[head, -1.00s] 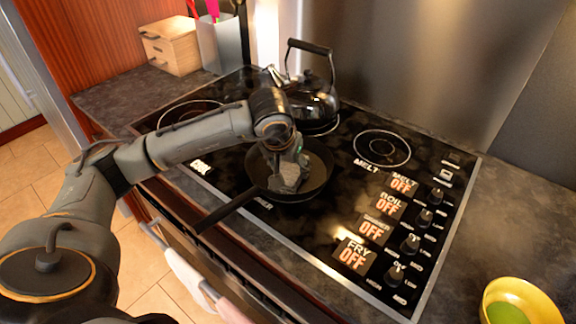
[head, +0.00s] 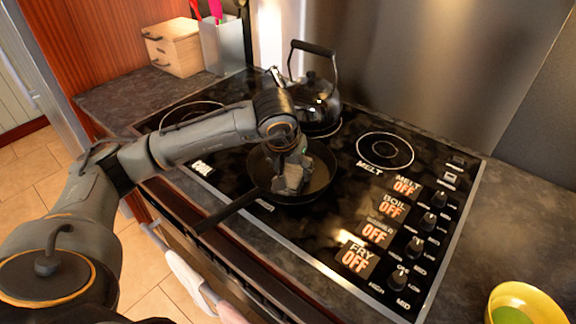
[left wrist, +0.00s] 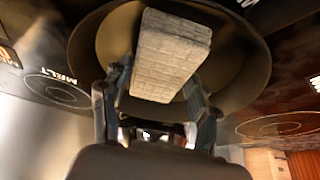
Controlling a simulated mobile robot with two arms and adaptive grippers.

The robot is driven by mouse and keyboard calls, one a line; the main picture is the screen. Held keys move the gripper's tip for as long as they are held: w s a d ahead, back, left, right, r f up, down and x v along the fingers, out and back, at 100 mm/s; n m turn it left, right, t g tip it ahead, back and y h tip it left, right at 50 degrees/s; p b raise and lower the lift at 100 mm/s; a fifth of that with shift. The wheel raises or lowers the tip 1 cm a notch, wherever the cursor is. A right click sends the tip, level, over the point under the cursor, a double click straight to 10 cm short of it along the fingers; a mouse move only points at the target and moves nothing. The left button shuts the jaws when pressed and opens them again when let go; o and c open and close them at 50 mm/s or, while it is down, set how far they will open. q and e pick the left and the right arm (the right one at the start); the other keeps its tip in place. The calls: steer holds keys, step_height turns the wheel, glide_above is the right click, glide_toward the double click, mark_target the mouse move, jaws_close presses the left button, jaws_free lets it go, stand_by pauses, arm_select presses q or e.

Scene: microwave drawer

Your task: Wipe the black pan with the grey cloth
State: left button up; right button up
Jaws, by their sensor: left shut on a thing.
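The black pan (head: 319,181) sits on the front-left part of the cooktop, its handle pointing to the front left. My left gripper (head: 289,174) reaches down into the pan. It is shut on the grey cloth (head: 288,184), a folded, block-like piece that shows clearly between the fingers in the left wrist view (left wrist: 170,55). The cloth is over the inside of the pan (left wrist: 245,62); whether it touches the bottom I cannot tell. My right gripper is not in view.
A dark kettle (head: 318,98) stands just behind the pan. Knobs and OFF labels (head: 375,233) lie at the cooktop's right. A yellow bowl (head: 530,298) is at the front right. A wooden box (head: 177,50) and a utensil holder (head: 223,45) stand at the back left.

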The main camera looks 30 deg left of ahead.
arm_select(q)
steer(key=shift+w+a+f+b, duration=0.15)
steer(key=shift+a+b, duration=0.4)
steer(key=shift+a, duration=0.75)
steer(key=shift+s+d, duration=0.15)
steer(key=shift+d, duration=0.55)
steer(key=shift+s+d, duration=0.1)
steer(key=shift+d, duration=0.6)
steer(key=shift+w+r, duration=0.1)
steer(key=shift+r, duration=0.5)
steer(key=shift+w+a, duration=0.7)
steer(key=shift+w, duration=0.1)
steer(key=shift+r+p, duration=1.6)
steer(key=shift+r, duration=1.25)
steer(key=shift+a+f, duration=0.1)
